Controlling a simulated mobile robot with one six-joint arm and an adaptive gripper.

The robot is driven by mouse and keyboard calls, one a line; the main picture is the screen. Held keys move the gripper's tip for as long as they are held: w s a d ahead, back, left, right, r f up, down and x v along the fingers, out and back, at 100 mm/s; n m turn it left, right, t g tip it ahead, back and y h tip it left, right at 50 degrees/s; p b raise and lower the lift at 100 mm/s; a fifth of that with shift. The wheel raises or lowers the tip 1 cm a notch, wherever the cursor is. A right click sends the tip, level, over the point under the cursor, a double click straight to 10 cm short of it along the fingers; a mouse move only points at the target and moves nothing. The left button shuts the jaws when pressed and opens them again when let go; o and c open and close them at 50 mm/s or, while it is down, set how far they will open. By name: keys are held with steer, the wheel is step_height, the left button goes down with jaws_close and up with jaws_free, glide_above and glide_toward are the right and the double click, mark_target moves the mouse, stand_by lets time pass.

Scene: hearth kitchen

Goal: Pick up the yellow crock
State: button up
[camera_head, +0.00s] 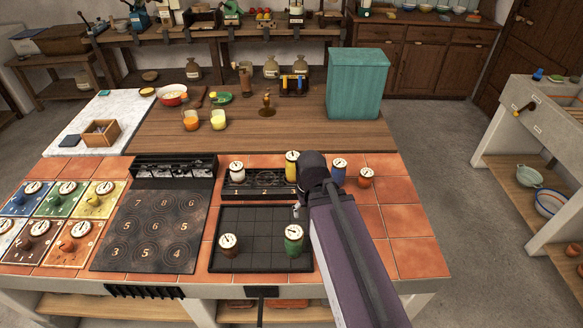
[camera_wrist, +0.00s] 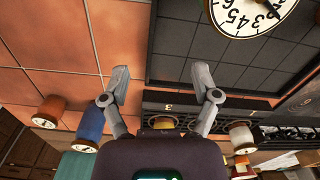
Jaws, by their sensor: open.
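The yellow crock (camera_head: 292,170), with a white dial on top, stands upright at the right end of the black rack (camera_head: 262,190), just left of my wrist in the head view. In the wrist view my gripper (camera_wrist: 160,75) is open, its two grey fingers apart with nothing between the tips. Only a small yellowish patch (camera_wrist: 163,145), which seems to be the crock, shows above my gripper's body; the rest is hidden. In the head view my gripper (camera_head: 298,210) hangs over the counter beside the rack, mostly covered by my arm.
A blue crock (camera_head: 339,171) and a rust crock (camera_head: 366,178) stand to the right, a white crock (camera_head: 237,172) to the left. A green crock (camera_head: 294,241) and a brown crock (camera_head: 228,245) are on the black tray (camera_head: 260,262). Bare tiles (camera_head: 415,250) lie at right.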

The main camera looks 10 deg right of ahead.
mark_target(293, 155)
steer(key=w+r+n+p, duration=0.2)
steer(key=w+r+p, duration=0.5)
steer(key=w, duration=0.4)
steer(key=w+r+n+p, duration=0.2)
steer(key=w+r+p, duration=0.5)
steer(key=w, duration=0.4)
steer(key=shift+r, duration=0.25)
steer(key=shift+f, duration=0.15)
step_height(293, 155, down, 8)
steer(key=b, duration=0.8)
steer(key=shift+f, duration=0.2)
steer(key=shift+f, duration=0.1)
steer(key=shift+w+f+b, duration=0.1)
steer(key=shift+f+b, duration=2.4)
steer(key=shift+b, duration=0.25)
steer(key=shift+d, duration=0.1)
steer(key=c, duration=1.2)
